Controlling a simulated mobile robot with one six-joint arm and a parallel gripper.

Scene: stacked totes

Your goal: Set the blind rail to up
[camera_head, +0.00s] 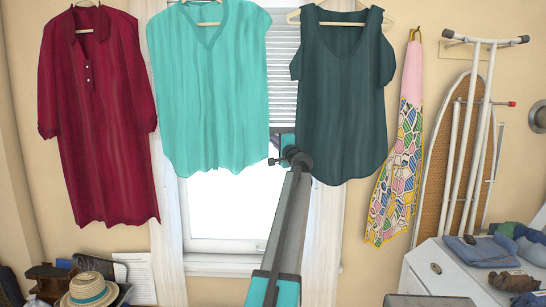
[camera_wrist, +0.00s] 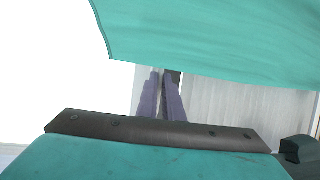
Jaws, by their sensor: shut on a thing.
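The window blind (camera_head: 284,92) has pale slats and shows in the gap between the turquoise top (camera_head: 208,95) and the dark teal top (camera_head: 343,110). It covers the upper window; its lower edge is near my gripper (camera_head: 284,138), and bright glass (camera_head: 230,210) shows below. My arm reaches up from the bottom of the head view to that edge. In the wrist view my gripper's purple fingers (camera_wrist: 163,90) are close together, shut on the blind rail. The rail itself is mostly hidden by the fingers and the hanging cloth.
The turquoise top's hem (camera_wrist: 200,45) hangs close over my fingers in the wrist view. A red dress (camera_head: 98,120) hangs left; a patterned apron (camera_head: 397,170) and ironing board (camera_head: 455,150) hang right. A straw hat (camera_head: 90,288) and a white cabinet (camera_head: 450,265) stand low.

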